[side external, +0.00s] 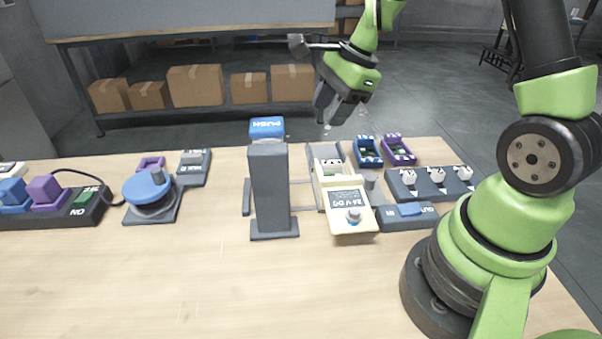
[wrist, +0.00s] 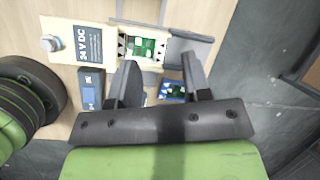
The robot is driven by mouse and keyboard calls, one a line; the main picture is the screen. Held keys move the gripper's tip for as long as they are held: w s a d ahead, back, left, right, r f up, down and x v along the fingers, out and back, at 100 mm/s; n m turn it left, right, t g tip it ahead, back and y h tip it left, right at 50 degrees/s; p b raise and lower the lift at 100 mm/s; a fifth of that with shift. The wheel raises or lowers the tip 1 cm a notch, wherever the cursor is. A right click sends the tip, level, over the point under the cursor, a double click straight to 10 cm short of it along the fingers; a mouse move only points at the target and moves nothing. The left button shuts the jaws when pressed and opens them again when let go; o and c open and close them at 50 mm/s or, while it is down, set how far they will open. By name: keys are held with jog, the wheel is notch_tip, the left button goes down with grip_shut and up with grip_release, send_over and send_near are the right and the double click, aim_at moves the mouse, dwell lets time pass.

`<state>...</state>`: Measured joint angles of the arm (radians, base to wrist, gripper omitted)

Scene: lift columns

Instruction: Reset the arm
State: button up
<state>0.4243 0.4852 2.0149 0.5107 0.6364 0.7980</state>
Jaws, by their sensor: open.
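My gripper (side external: 327,112) hangs in the air above the far edge of the table, fingers pointing down. In the wrist view its two fingers (wrist: 158,75) stand apart with nothing between them. Below lies a cream 24 V DC box (side external: 349,200), which also shows in the wrist view (wrist: 75,42); a green circuit board (wrist: 143,45) sits in its open end. A dark grey column (side external: 270,190) with a blue PUSH block (side external: 267,129) behind its top stands left of the box. My gripper touches none of these.
A blue tray (side external: 367,151) and a purple tray (side external: 398,149) lie near the far edge. A dark switch block (side external: 430,182) is at right. A blue round knob (side external: 148,188) and a dark power strip (side external: 72,212) are at left. The table's (side external: 180,290) front is clear.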

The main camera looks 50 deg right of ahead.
jog(key=s+a+r+n+t, duration=0.2)
jog(key=s+a+r+n, duration=0.55)
jog(key=r+n, duration=0.3)
jog(key=s+a+r+n+t, duration=0.1)
jog(key=s+a+r+n, duration=0.2)
jog(key=s+n, duration=0.5)
jog(key=shift+s+r+t+h, duration=0.3)
jog(key=shift+s+r, duration=0.2)
jog(key=shift+r, duration=0.05)
